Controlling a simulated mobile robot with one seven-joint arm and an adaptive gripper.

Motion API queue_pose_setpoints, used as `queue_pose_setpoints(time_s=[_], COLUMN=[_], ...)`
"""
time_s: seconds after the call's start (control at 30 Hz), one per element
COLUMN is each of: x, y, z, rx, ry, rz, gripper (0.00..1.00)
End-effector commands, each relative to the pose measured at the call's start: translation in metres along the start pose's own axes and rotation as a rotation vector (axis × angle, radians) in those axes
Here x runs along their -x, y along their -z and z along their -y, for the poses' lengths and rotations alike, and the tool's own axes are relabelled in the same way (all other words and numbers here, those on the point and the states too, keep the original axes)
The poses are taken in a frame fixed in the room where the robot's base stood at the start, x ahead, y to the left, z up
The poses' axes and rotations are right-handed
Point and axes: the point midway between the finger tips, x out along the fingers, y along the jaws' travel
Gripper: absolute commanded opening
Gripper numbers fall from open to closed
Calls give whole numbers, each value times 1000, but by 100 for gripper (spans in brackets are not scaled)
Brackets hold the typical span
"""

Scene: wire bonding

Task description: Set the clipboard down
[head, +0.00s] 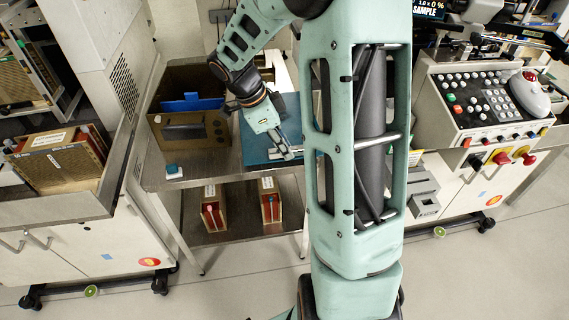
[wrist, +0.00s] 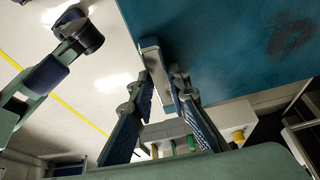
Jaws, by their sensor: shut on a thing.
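The clipboard is a flat blue board with a metal clip. In the head view the board (head: 254,152) shows at the right of the steel table, partly hidden behind my arm. In the wrist view the board (wrist: 235,45) fills the upper right, with a dark smudge on its face. My gripper (wrist: 162,84) is shut on the clipboard at its metal clip (wrist: 152,56). In the head view my gripper (head: 287,150) is over the board's right part. I cannot tell whether the board touches the tabletop.
A brown bin (head: 190,131) with a blue item inside stands left of the clipboard. A small white and teal object (head: 173,171) is at the table's front. Two narrow boxes (head: 213,213) (head: 270,205) stand on the lower shelf. A control console (head: 485,100) is to the right.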

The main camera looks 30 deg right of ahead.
Motion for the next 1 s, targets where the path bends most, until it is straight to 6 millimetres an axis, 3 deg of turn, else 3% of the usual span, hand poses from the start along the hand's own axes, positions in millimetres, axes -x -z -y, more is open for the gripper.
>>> queue_pose_setpoints(time_s=[0.27, 0.5, 0.8, 0.83, 1.0], x=[-21, -53, -54, -55, -54], y=[-8, -22, -22, -22, -22], z=[0, 0, 0, 0, 0], rx=[0, 1, 0, 1, 0], ry=[0, 0, 2, 1, 1], rz=[0, 0, -1, -1, -1], gripper=[0, 0, 0, 17, 33])
